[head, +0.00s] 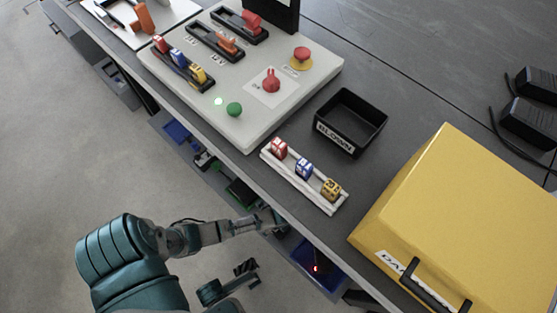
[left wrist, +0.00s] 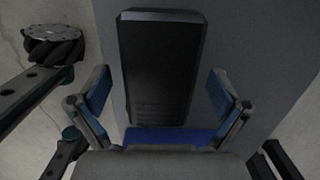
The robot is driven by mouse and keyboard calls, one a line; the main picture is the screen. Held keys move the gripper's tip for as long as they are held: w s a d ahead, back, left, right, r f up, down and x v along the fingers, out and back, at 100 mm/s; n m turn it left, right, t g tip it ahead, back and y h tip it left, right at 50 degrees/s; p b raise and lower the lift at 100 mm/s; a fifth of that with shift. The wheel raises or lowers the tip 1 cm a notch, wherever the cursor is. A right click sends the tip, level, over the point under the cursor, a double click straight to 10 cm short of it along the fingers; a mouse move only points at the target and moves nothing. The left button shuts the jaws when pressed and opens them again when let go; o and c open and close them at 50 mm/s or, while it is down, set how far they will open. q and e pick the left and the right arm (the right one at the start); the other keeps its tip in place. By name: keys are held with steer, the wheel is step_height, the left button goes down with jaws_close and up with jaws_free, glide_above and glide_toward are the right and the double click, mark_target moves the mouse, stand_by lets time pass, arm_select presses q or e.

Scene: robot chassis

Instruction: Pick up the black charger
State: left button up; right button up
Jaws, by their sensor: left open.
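In the left wrist view a black box-shaped object (left wrist: 160,65), which looks like the black charger, stands out against a grey surface, with a ribbed patch near its lower end. My left gripper (left wrist: 160,88) is open, with one blue-padded finger on each side of the lower part of the box. Gaps show between both fingers and the box, and I cannot tell how far apart they are in depth. In the head view my left gripper (head: 272,219) is at the table's near edge, partly hidden, beside the shelf below. My right gripper is not in view.
Blue bins (head: 318,268) sit on the lower shelf under the table edge. On the table are a white switch panel (head: 180,85), a block rack (head: 300,182), a black tray (head: 350,120), a yellow case (head: 470,210) and black corded devices (head: 528,122).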

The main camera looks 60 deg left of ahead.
arm_select(q)
steer(key=shift+d+r, duration=0.1)
steer(key=c, duration=1.6)
steer(key=shift+c, duration=0.2)
